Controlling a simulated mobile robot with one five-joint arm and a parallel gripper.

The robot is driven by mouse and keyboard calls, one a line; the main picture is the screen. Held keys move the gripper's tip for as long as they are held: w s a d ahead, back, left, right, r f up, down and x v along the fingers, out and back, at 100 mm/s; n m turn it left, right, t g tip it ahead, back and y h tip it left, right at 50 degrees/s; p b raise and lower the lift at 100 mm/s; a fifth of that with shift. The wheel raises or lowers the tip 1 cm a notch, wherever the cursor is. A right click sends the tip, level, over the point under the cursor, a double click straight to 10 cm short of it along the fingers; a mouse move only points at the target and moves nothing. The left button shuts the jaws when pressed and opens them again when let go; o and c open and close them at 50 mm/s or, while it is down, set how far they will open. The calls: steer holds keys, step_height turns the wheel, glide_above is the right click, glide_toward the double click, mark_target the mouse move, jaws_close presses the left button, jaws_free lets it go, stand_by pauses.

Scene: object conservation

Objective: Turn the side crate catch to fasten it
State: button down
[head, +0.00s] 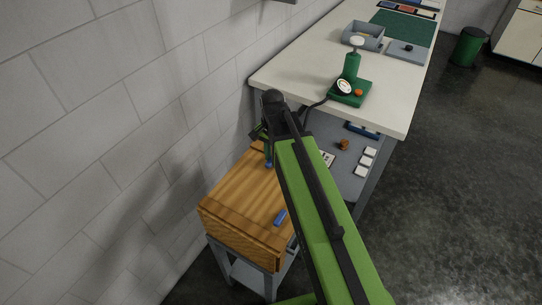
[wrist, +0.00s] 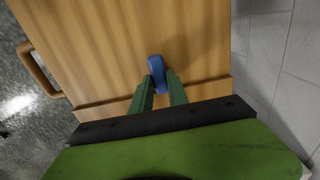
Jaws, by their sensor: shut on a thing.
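The wooden crate (head: 240,205) sits on a grey stand against the wall; its wood fills much of the wrist view (wrist: 100,45). A blue catch (wrist: 156,68) lies on the crate's surface between my green fingertips. My gripper (wrist: 158,84) is shut on this catch, which stands slightly tilted in the wrist view. In the head view my gripper (head: 268,157) is at the crate's far end, and a bit of blue shows at its tips. A second blue catch (head: 280,217) is on the crate's near part, apart from my gripper.
A brown handle (wrist: 38,70) is at the crate's left in the wrist view. The block wall (head: 110,110) is close on the left. A white workbench (head: 390,105) with a green device (head: 350,88) stands beyond, above a grey lower shelf (head: 345,178).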

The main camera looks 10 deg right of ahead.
stand_by(0.3)
steer(key=c, duration=1.3)
jaws_free()
steer(key=shift+r, duration=0.1)
step_height(320, 180, up, 17)
steer(key=p, duration=1.7)
steer(key=shift+r, duration=0.1)
